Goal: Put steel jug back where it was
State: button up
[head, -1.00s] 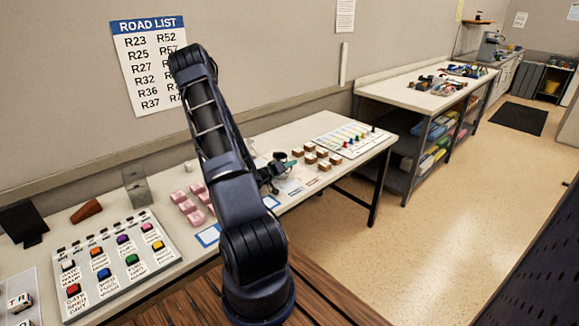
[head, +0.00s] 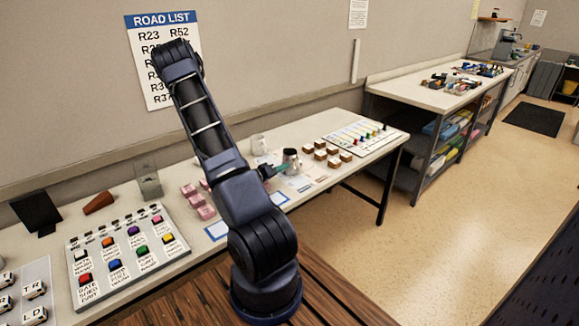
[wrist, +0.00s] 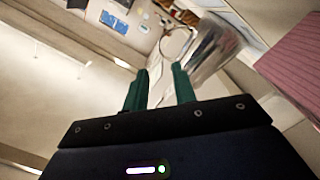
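The steel jug (head: 291,160) stands on the long table, left of the wooden blocks, and looks upright. My gripper (head: 268,171) is low over the table, just left of the jug, with its green fingers pointing towards it. In the wrist view the two green fingers (wrist: 160,72) are apart, with no body between them. A shiny blurred metal shape, which looks like the jug (wrist: 212,50), is just beyond the right finger, with a loop like a handle ahead of the fingertips. Whether a finger touches it cannot be told.
A white mug (head: 258,144) stands behind the gripper. Several wooden blocks (head: 326,152) and a pegged board (head: 362,138) are to the right. Pink blocks (head: 202,203) and a button panel (head: 125,249) are to the left. A pink surface (wrist: 295,70) shows close in the wrist view.

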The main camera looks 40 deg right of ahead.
jog(key=shift+w+a, duration=0.1)
jog(key=shift+a, duration=0.85)
jog(key=w+a+r+n+t+y, duration=0.1)
jog(key=w+a+r+t+y, duration=0.3)
jog(key=w+a+r+y, duration=0.3)
jog(key=w+a+r+n+t+y, duration=0.1)
jog(key=w+a+r+t+y, duration=0.35)
jog(key=w+a, duration=0.4)
jog(key=s+a+r+n+y, duration=0.2)
jog(key=s+a+r+y, duration=0.1)
jog(key=a+r, duration=0.35)
jog(key=s+a+r+n+y, duration=0.1)
jog(key=s+a+r+y, duration=0.2)
jog(key=a+r, duration=0.3)
jog(key=s+a+r+n+g, duration=0.1)
jog(key=s+a+r+n, duration=0.1)
jog(key=s, duration=1)
jog(key=s+a+r+n+g, duration=0.2)
jog(key=s+a+r, duration=0.3)
jog(key=s, duration=0.8)
notch_tip(320, 180, up, 2)
jog(key=shift+a+n, duration=0.2)
jog(key=shift+n, duration=0.1)
